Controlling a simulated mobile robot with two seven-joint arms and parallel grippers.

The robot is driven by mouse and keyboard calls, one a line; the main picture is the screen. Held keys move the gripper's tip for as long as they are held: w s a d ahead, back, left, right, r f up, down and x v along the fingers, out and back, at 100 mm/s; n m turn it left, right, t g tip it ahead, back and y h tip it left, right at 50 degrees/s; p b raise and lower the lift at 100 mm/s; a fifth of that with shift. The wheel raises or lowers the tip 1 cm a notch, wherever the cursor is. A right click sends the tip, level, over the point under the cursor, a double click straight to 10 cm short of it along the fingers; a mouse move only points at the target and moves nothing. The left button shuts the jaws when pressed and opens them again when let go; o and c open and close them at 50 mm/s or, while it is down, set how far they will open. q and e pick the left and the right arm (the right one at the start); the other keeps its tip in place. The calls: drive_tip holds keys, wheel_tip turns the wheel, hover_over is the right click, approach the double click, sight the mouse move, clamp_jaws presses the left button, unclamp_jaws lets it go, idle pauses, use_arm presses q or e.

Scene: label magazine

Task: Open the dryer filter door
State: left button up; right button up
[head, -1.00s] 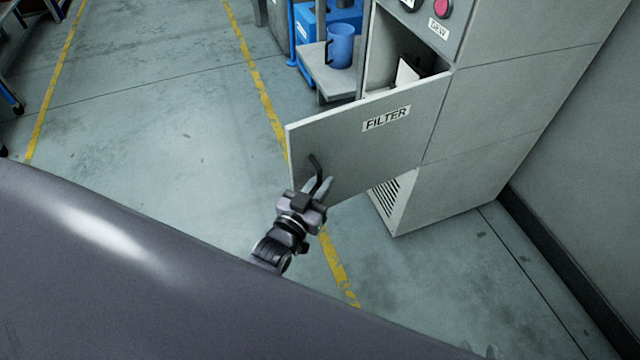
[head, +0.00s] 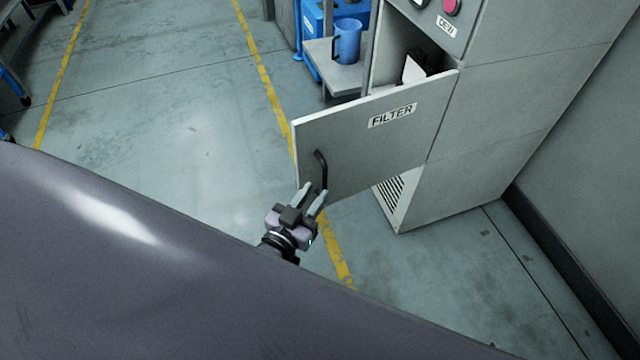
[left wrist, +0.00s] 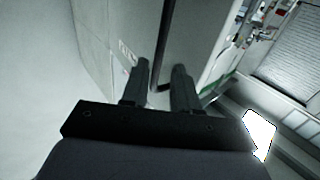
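The grey filter door (head: 375,150), labelled FILTER, stands swung wide open from the grey dryer cabinet (head: 470,150), with the opening visible behind it. Its black bar handle (head: 321,172) is near the door's free edge. My left gripper (head: 315,190) is just below the handle with its two fingers spread and nothing gripped. In the left wrist view, the dark handle bar (left wrist: 168,45) shows between the open fingers (left wrist: 160,66); whether it touches them I cannot tell. My right gripper is not in view.
A blue mug (head: 347,42) stands on a grey shelf (head: 335,75) behind the door. A white piece (head: 413,70) shows inside the cabinet opening. The floor left of the door is clear, with yellow lines (head: 262,75). A wall is at right.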

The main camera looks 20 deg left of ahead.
use_arm(q)
drive_tip(key=shift+s+a, duration=0.1)
drive_tip(key=shift+s, duration=0.85)
drive_tip(key=shift+s, duration=0.1)
drive_tip(key=s+m+g+p, duration=0.1)
drive_tip(key=s+g+p, duration=0.4)
drive_tip(key=s, duration=0.8)
drive_tip(key=r+g, duration=0.1)
drive_tip(key=g, duration=0.1)
drive_tip(key=shift+s+g+h, duration=0.25)
drive_tip(key=shift+g+h, duration=0.05)
drive_tip(key=shift+w, duration=0.1)
